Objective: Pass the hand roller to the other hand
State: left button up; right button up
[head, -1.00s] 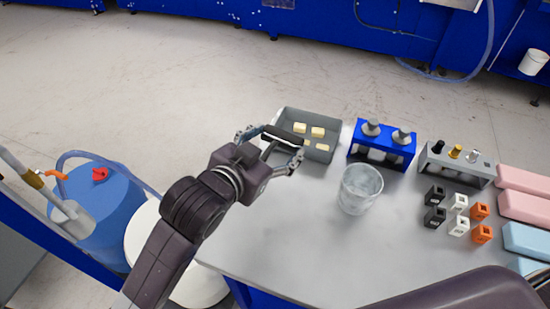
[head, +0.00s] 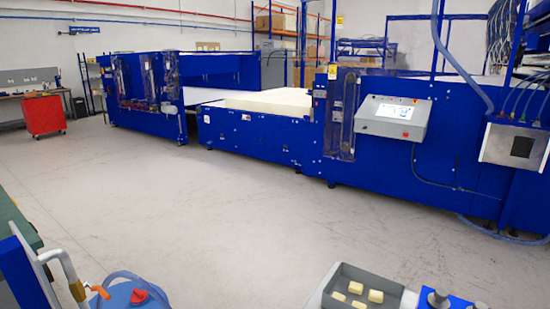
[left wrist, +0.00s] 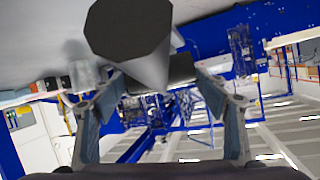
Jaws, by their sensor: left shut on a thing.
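The hand roller (left wrist: 128,30) is close to the camera at the top of the left wrist view. I see a dark grey faceted end and a tapering body. A dark bar (left wrist: 182,70) crosses behind it between the fingers. My left gripper (left wrist: 158,80) has a finger on each side and is shut on the roller. The hand roller and both grippers are outside the head view. My right gripper is not in either view.
A grey tray (head: 385,272) with several foam pieces is at the bottom edge of the head view, beside a blue rack (head: 432,300). A blue barrel (head: 128,296) stands at bottom left. Open floor lies ahead, before large blue machines (head: 260,130).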

pick_arm(q)
jog(key=s+a+r, duration=0.2)
jog(key=a, duration=0.3)
jog(key=s+a+r+m+g+h+b, duration=0.1)
jog(key=s+a+r, duration=0.2)
jog(key=a, duration=0.3)
jog(key=shift+m, duration=0.3)
jog(key=shift+d+r, duration=0.1)
jog(key=shift+r, duration=0.05)
